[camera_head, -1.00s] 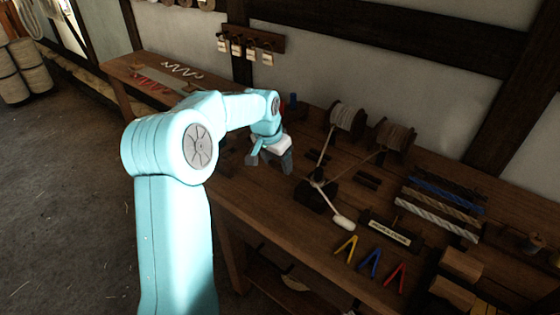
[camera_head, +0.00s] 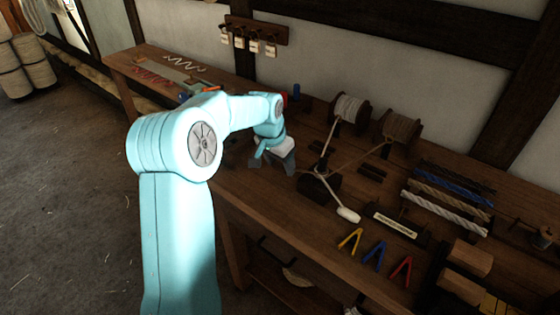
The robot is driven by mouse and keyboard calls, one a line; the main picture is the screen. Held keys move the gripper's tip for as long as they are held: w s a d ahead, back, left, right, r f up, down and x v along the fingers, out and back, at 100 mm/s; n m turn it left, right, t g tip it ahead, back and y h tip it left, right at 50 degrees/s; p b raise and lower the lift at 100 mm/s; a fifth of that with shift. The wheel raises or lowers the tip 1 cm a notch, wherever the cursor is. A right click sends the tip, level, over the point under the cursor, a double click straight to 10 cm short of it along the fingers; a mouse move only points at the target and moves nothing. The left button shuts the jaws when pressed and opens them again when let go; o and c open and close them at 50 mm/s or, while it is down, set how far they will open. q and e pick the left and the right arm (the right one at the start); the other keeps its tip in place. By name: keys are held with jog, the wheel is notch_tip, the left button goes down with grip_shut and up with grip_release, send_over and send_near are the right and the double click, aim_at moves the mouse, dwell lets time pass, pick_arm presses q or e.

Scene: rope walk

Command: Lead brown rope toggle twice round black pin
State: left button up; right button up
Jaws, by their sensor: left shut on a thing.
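The black pin (camera_head: 323,164) stands on a dark block (camera_head: 319,188) on the bench. A brown rope (camera_head: 363,154) runs from the right spool down to the pin. A pale rope (camera_head: 331,140) comes from the left spool to the pin and ends in a white toggle (camera_head: 348,215) in front of the block. My left gripper (camera_head: 276,163) is left of the pin, apart from it, low over the bench. It is shut on the brown rope's toggle, which its fingers hide. A thin stretch of rope seems to join gripper and pin; the turns cannot be counted. My right gripper is out of view.
Two spools (camera_head: 350,110) stand behind the pin. Yellow, blue and red V-shaped tools (camera_head: 374,254) lie at the bench's front edge. Rope samples (camera_head: 446,209) and a label stand (camera_head: 395,225) lie to the right. Tags hang on a wall rack (camera_head: 257,31).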

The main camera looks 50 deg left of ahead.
pick_arm(q)
jog(key=shift+f+b, duration=0.85)
jog(key=shift+f, duration=0.5)
jog(key=o, duration=1.1)
jog(key=p+v, duration=0.1)
jog(key=v, duration=1.5)
jog(key=shift+s+r, duration=0.1)
jog(key=shift+r, duration=0.1)
